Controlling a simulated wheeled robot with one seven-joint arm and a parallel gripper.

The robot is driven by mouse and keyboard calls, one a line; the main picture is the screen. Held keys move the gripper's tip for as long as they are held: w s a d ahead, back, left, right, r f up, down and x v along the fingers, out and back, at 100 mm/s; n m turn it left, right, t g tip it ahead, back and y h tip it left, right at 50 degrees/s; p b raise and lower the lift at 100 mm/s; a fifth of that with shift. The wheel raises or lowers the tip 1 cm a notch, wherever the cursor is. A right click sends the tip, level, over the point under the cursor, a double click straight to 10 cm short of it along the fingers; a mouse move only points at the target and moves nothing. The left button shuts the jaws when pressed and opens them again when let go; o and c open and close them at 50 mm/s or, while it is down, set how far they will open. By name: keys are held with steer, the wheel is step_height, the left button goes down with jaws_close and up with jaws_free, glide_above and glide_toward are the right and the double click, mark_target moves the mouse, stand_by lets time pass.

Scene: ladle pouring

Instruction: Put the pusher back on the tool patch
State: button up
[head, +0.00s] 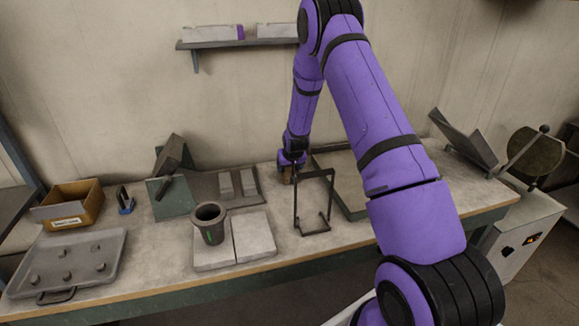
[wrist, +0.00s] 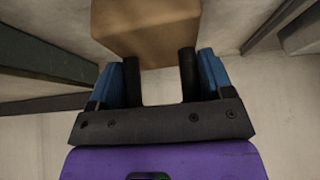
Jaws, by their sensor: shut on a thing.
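My gripper (wrist: 160,75) is low over the back middle of the bench. In the head view the gripper (head: 288,170) is small and partly hidden by its own wrist. Its blue fingers with dark pads are closed on a tan block-shaped thing, which I take to be the pusher (wrist: 145,28). In the head view only a small tan bit of the pusher (head: 287,176) shows. I cannot tell whether it touches the bench. I cannot tell for sure which marked area is the tool patch; a flat grey-green board (head: 350,207) lies just right of the gripper.
A thin black frame stand (head: 296,205) stands close in front of the gripper. To the left are a grey mat with pale blocks (head: 226,184), a dark cup (head: 208,222) on pale slabs (head: 255,237), a cardboard box (head: 75,205) and a tray (head: 50,250). A shelf (head: 240,42) hangs above.

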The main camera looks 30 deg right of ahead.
steer(key=shift+f, duration=0.1)
steer(key=o, duration=1)
steer(key=shift+s+r, duration=0.15)
steer(key=shift+r, duration=0.35)
steer(key=s+a+r+n, duration=0.1)
steer(key=s+a+r, duration=0.3)
steer(key=s+r, duration=0.5)
steer(key=s+a+r+y, duration=0.1)
steer(key=s+a+r, duration=0.35)
steer(key=r, duration=0.85)
steer(key=s+a+r+n, duration=0.1)
steer(key=s+a+r, duration=0.3)
steer(key=s+r, duration=0.45)
steer(key=shift+n+g+y, duration=0.3)
steer(key=shift+n+y, duration=0.1)
steer(key=shift+n, duration=0.4)
steer(key=s+a+r, duration=0.2)
steer(key=s+r, duration=0.1)
steer(key=s, duration=0.4)
steer(key=s+a+r, duration=0.2)
steer(key=s, duration=0.6)
steer(key=s+a+r, duration=0.2)
steer(key=s+r, duration=0.1)
steer(key=s, duration=0.5)
steer(key=shift+s+r, duration=0.25)
steer(key=shift+r, duration=0.1)
